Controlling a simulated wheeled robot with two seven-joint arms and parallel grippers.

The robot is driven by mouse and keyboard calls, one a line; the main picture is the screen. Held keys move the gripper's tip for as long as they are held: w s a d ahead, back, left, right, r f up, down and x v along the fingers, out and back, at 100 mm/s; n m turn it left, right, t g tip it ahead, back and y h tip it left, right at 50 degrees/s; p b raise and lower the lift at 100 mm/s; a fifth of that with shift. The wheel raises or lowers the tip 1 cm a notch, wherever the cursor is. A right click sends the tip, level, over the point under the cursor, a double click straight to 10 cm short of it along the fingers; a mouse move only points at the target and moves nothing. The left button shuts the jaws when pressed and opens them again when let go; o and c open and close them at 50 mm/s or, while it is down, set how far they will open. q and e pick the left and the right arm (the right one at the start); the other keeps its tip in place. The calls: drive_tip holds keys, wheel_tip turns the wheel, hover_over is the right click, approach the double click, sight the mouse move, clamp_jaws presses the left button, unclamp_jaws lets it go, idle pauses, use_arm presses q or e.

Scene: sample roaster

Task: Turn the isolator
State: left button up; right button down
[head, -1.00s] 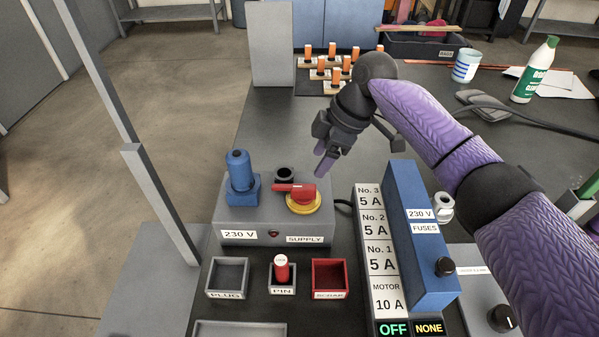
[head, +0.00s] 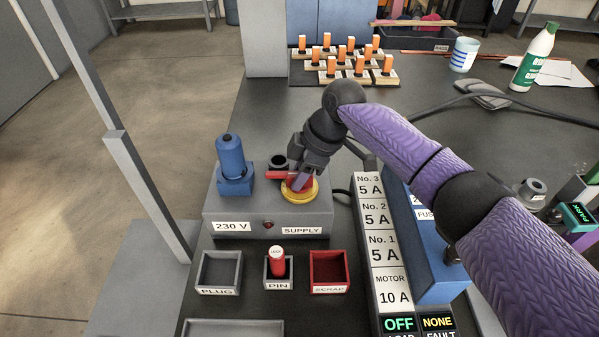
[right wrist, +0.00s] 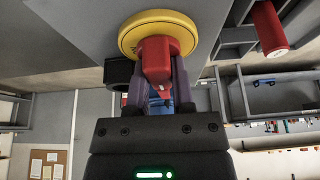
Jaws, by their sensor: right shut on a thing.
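The isolator is a red handle (head: 283,178) on a yellow round base (head: 300,194), on top of the grey supply box (head: 252,207). In the head view the handle points left. My right gripper (head: 299,178) reaches down onto it and is shut on the handle. In the right wrist view the two purple fingers (right wrist: 158,88) stand on either side of the red handle (right wrist: 157,58), below the yellow base (right wrist: 158,33). My fingers partly hide the handle in the head view. My left gripper is not in view.
A blue plug (head: 232,158) stands left of the isolator, with a dark socket (head: 281,160) behind the handle. In front are the PLUG tray (head: 219,272), the red PIN piece (head: 278,261) and the red SCRAP tray (head: 330,272). The blue fuse box (head: 428,262) stands at right.

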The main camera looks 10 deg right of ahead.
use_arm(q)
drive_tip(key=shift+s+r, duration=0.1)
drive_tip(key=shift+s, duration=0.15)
